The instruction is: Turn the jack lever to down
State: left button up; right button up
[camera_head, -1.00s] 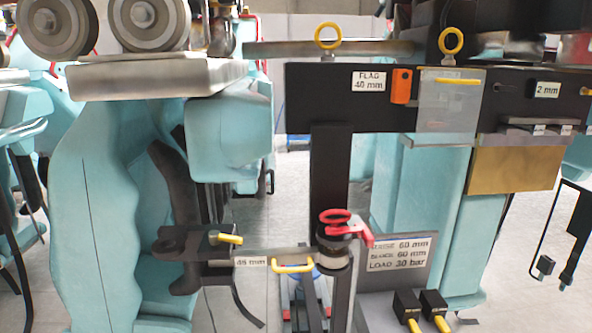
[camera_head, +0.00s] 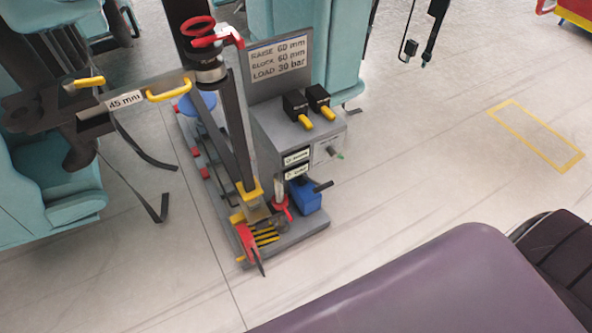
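The jack (camera_head: 300,240) stands on the floor with its grey control box (camera_head: 270,128). Two black switches with yellow levers sit on top, the left lever (camera_head: 305,121) and the right lever (camera_head: 328,112), both pointing down toward the front right. A small dark handle (camera_head: 322,186) sticks out beside the blue block (camera_head: 306,197), below two small label plates (camera_head: 297,164) too blurred to read. I cannot tell which of these is the jack lever. Neither of my grippers is in view.
A sign (camera_head: 278,56) reads raise 60 mm, block 60 mm, load 30 bar. A red ring-handled clamp (camera_head: 199,27) tops the jack post. A plate marked 45 mm (camera_head: 124,100) with yellow handles reaches left.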

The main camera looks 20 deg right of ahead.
aim_at(320, 187)
jog(key=z, duration=1.05)
jog(key=l+u, duration=0.1)
jog(key=u, duration=0.35)
